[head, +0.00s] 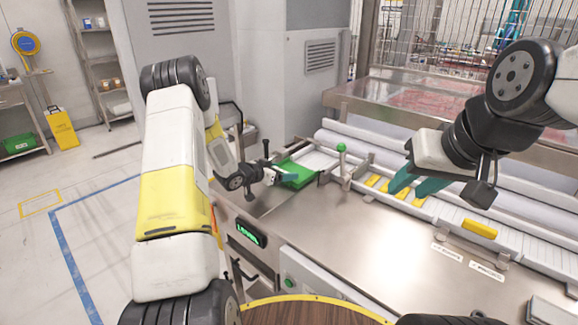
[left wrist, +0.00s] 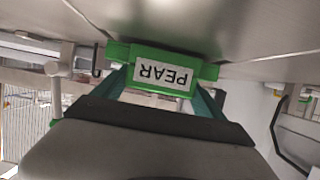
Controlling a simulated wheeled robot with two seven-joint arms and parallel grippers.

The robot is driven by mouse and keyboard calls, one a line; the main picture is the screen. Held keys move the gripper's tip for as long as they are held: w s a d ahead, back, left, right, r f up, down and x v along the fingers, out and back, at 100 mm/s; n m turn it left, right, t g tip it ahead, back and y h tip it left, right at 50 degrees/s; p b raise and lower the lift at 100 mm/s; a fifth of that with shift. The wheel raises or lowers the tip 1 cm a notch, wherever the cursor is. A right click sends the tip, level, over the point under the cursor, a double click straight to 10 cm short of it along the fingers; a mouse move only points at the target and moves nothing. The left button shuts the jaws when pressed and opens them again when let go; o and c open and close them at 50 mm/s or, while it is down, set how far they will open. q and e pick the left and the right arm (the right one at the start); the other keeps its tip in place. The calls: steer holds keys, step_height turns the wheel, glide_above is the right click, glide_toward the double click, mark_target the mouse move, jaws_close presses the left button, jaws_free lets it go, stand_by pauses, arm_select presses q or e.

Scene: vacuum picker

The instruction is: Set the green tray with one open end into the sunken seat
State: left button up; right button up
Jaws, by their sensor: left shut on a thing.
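The green tray (head: 297,171) is at the left end of the steel machine top, gripped by my left gripper (head: 288,177). In the left wrist view the tray (left wrist: 125,51) shows its green end with a white label reading PEAR, upside down, between the teal fingers. The tray looks close to the steel surface; I cannot tell whether it touches. The sunken seat cannot be made out clearly; the arm and tray may hide it. My right gripper (head: 416,188) has its teal fingers apart, empty, above the slatted conveyor.
A post with a green knob (head: 341,149) stands just right of the tray. Yellow pieces (head: 480,228) lie along the slatted conveyor (head: 455,213). White rollers run behind it. The steel top (head: 365,240) in front is clear. A grey cabinet (head: 255,75) stands behind.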

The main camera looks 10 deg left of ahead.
arm_select(q)
steer(key=shift+f, duration=0.5)
steer(key=o, duration=1.4)
steer(key=v, duration=0.7)
steer(key=shift+s+a, duration=0.1)
steer(key=shift+s, duration=0.05)
steer(key=s+a+r+n+y, duration=0.2)
steer(key=s+r+y, duration=0.2)
steer(key=r, duration=0.6)
steer(key=s+a+r+n+y, duration=0.25)
steer(key=s+r, duration=0.25)
steer(key=r, duration=0.5)
steer(key=s+d+r+g, duration=0.1)
steer(key=s+d, duration=0.2)
steer(key=s, duration=0.6)
steer(key=s+d+r+n+g+h, duration=0.1)
steer(key=s+d+r+g, duration=0.1)
steer(key=s, duration=0.7)
steer(key=s+d+r+g, duration=0.1)
steer(key=s+d, duration=0.3)
steer(key=s, duration=0.6)
steer(key=shift+d+r+n+g, duration=0.25)
steer(key=shift+r+n+g, duration=0.1)
steer(key=shift+g, duration=0.15)
